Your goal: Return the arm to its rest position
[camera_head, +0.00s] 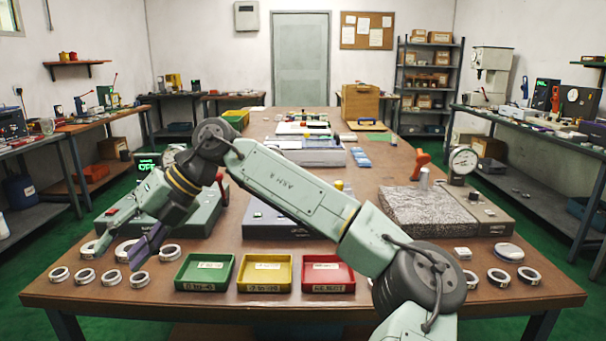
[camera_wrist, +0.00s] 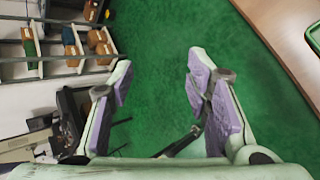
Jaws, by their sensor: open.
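My arm (camera_head: 295,190) reaches up from the lower right, bends at the upper left and points down to the left. My gripper (camera_head: 140,255) is over the left front of the table, near several metal bearing rings (camera_head: 85,277). In the wrist view my gripper (camera_wrist: 158,78) shows two purple-padded fingers spread apart, with nothing between them but green floor. In the head view the fingers overlap some rings, and I cannot tell the exact height above them.
Green (camera_head: 182,285), yellow (camera_head: 242,285) and red (camera_head: 306,287) trays stand at the table's (camera_head: 400,285) front. More rings (camera_head: 498,277) lie at the right front. A granite block (camera_head: 425,212) and dial gauge (camera_head: 463,162) stand at the right. Green floor (camera_wrist: 160,30) and shelving (camera_wrist: 60,45) show in the wrist view.

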